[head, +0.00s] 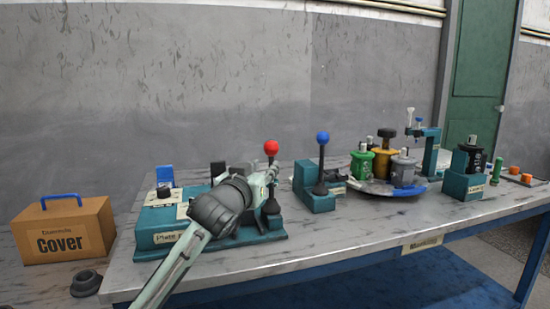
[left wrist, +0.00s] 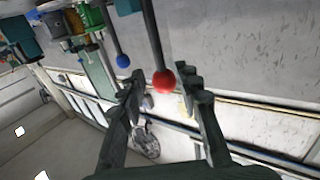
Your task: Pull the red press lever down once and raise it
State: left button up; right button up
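The red press lever is a dark upright rod with a red ball knob (head: 271,147) on top, on the teal plate press (head: 160,240) at the left of the table. In the left wrist view the red knob (left wrist: 164,82) shows between my fingertips, with the rod running up past them. My left gripper (head: 269,172) reaches in from the left, close beside the lever just below the knob. In the left wrist view its fingers (left wrist: 160,85) are apart, with a gap on both sides of the knob. I cannot tell whether either finger touches the rod. My right gripper is not in view.
A lever with a blue knob (head: 322,137) stands on a teal base to the right. Beyond it are a round tray (head: 380,190) with several coloured motor parts and another teal station (head: 465,180). A cardboard Cover box (head: 64,230) is at the far left. The table's front strip is clear.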

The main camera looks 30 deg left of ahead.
aim_at(270, 162)
pick_arm(q)
jog(key=x, duration=0.6)
jog(key=shift+w+p, duration=0.3)
jog(key=shift+p, duration=0.1)
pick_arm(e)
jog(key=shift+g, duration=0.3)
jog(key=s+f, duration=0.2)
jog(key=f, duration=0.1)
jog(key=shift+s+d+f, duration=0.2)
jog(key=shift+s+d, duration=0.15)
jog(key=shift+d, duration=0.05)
pick_arm(q)
jog(key=shift+c, duration=0.6)
grip_shut()
jog(key=shift+f, duration=0.1)
